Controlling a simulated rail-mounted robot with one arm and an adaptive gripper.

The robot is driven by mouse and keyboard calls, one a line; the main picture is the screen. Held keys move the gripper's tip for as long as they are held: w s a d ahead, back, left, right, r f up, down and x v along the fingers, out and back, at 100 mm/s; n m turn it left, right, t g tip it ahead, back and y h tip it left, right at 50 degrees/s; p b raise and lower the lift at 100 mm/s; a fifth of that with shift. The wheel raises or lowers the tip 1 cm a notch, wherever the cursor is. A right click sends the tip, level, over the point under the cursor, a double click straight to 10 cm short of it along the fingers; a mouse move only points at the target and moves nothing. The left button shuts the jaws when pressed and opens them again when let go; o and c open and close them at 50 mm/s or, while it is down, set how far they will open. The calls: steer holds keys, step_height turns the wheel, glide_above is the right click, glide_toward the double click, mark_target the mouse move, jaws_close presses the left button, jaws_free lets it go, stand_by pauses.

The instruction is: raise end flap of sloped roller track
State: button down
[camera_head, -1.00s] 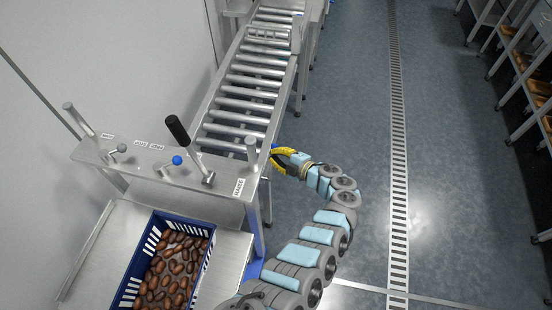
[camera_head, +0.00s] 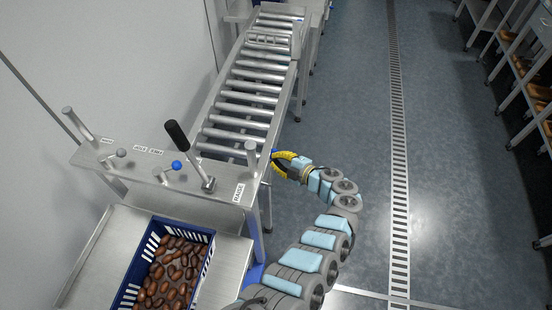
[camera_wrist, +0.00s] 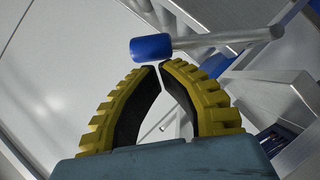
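The sloped roller track (camera_head: 247,97) runs away from a steel stand in the head view. I cannot clearly make out its end flap. My gripper (camera_head: 273,157) is at the right side of the track's near end. In the wrist view, its yellow ridged fingers (camera_wrist: 158,66) arch toward each other, tips close together with a narrow gap. A blue grip (camera_wrist: 151,48) on a grey bar (camera_wrist: 225,38) lies just beyond the tips, not between them. Whether the tips touch it I cannot tell. In the head view the fingers mostly hide this grip.
The steel stand (camera_head: 218,188) carries a black-handled lever (camera_head: 178,134), a blue-knobbed lever (camera_head: 176,165), posts and small labels. A blue crate (camera_head: 128,290) of dates sits on a steel table in front. Open floor (camera_head: 345,110) lies right of the track; shelves (camera_head: 525,120) stand farther right.

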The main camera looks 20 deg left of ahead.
steer(key=s+a+r+p+v, duration=0.1)
steer(key=p+v, duration=0.3)
steer(key=v, duration=0.8)
steer(key=shift+s+d+r+p, duration=0.3)
steer(key=shift+s+r+p, duration=0.1)
steer(key=shift+r, duration=0.25)
